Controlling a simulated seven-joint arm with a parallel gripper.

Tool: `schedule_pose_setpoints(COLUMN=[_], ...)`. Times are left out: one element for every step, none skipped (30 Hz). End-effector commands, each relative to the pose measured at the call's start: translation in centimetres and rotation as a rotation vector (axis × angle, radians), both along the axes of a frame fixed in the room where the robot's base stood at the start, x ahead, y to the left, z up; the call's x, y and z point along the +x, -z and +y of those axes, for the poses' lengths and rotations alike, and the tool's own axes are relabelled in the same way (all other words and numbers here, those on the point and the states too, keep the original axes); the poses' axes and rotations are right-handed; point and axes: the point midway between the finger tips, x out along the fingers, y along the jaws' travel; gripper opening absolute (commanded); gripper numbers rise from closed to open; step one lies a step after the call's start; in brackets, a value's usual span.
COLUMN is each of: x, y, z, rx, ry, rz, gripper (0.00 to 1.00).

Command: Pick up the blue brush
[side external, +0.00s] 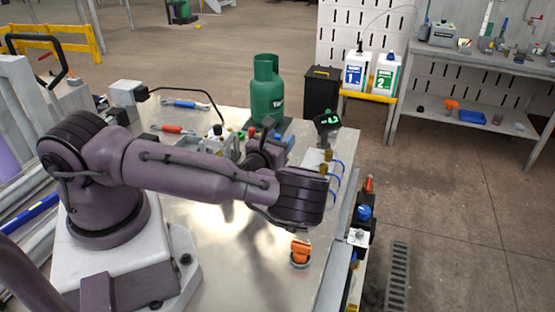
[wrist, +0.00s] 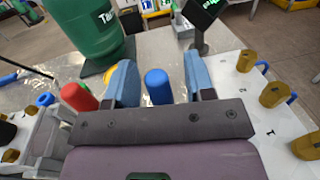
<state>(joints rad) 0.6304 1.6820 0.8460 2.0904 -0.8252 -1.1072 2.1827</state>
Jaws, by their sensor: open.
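In the wrist view, a blue rounded cylinder (wrist: 158,87) stands between the two blue fingers of my gripper (wrist: 158,80). The fingers are apart, with a gap on both sides of the cylinder. Its lower part is hidden by my gripper body. In the side external view, my gripper (side external: 276,142) is low over the table's far right part, partly hidden by my arm. A long blue-handled tool (side external: 185,103) lies at the table's back left, apart from my gripper. I cannot tell which blue thing is the brush.
A red cylinder (wrist: 79,97) stands just left of my gripper. A green gas bottle (side external: 266,92) stands behind it, near a small display (side external: 327,122). Brass-coloured fittings (wrist: 275,94) stand on a white panel to the right. A red-handled tool (side external: 174,129) and an orange item (side external: 300,251) are on the table.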

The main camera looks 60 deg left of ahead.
Motion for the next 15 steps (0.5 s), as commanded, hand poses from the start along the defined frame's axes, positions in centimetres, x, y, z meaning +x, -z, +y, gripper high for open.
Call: schedule_pose_setpoints(x=[0.36,0.49,0.6,0.63,0.65,0.65,0.64,0.63,0.62,0.62,0.62,0.62,0.62,0.61,0.61], y=[-0.01,-0.01,0.0,0.0,0.0,0.0,0.0,0.0,0.0,0.0,0.0,0.0,0.0,0.01,0.01], z=[0.3,0.39,0.47,0.49,0.5,0.48,0.48,0.47,0.47,0.47,0.46,0.46,0.46,0.46,0.46], rx=[-0.001,-0.001,-0.001,0.0,0.0,-0.001,-0.001,-0.001,-0.001,-0.001,-0.001,-0.001,-0.001,-0.001,-0.001], ry=[-0.001,-0.001,-0.001,-0.001,0.0,0.0,0.0,0.0,0.0,0.0,0.0,0.0,0.0,0.0,0.0], rz=[-0.002,-0.002,-0.001,0.0,0.0,0.001,0.001,0.001,0.001,0.001,0.001,0.001,0.001,0.001,0.001], gripper=[0.49,0.49,0.49,0.49,0.49,0.49,0.49,0.49,0.49,0.44,0.38,0.28,0.21,0.15,0.05])
